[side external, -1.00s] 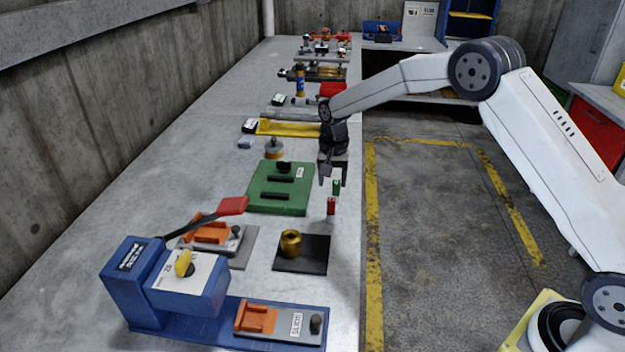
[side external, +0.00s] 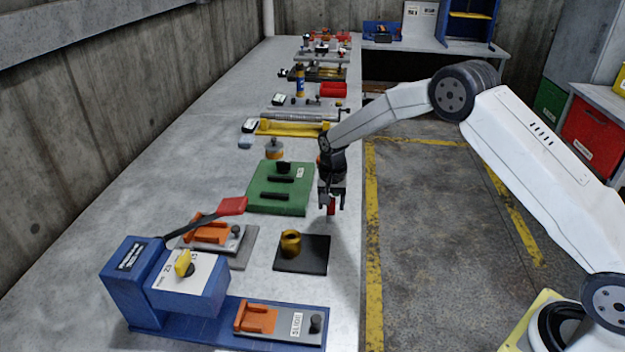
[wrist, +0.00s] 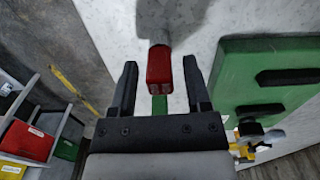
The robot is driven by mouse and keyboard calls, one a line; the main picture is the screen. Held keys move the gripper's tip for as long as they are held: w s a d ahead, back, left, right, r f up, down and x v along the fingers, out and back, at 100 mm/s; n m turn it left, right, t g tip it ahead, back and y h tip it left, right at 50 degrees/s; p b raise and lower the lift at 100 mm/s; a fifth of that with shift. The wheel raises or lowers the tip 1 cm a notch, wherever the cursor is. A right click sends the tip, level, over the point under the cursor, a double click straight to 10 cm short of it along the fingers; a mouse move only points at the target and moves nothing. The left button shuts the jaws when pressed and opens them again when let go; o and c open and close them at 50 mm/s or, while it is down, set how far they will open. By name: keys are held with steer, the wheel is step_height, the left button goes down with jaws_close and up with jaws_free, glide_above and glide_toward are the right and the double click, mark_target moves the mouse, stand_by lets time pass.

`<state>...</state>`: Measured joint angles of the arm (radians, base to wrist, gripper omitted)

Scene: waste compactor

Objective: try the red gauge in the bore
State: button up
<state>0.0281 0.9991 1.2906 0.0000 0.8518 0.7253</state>
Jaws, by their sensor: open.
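The red gauge (side external: 331,208) stands upright near the bench's right edge; its red block (wrist: 159,65) and a grey end show in the wrist view. My gripper (side external: 332,206) points down over it, open, with the fingers on either side of the block and gaps visible in the wrist view (wrist: 159,64). The brass ring with the bore (side external: 290,243) sits on a black plate (side external: 314,263), nearer the camera and left of my gripper.
A green board (side external: 262,203) with black bars lies left of my gripper. A blue press (side external: 155,285) with a red-handled lever (side external: 232,206) and orange fixtures stands at the front left. Bare bench lies between the red gauge and the black plate.

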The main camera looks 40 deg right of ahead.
jaws_close()
steer(key=shift+r, duration=0.15)
steer(key=shift+r, duration=2.35)
steer(key=s+a+r, duration=0.1)
steer(key=a+r, duration=0.3)
steer(key=a, duration=0.3)
steer(key=s+a+r, duration=0.2)
steer(key=a+r, duration=0.1)
steer(key=a, duration=0.4)
steer(key=shift+a+r, duration=0.35)
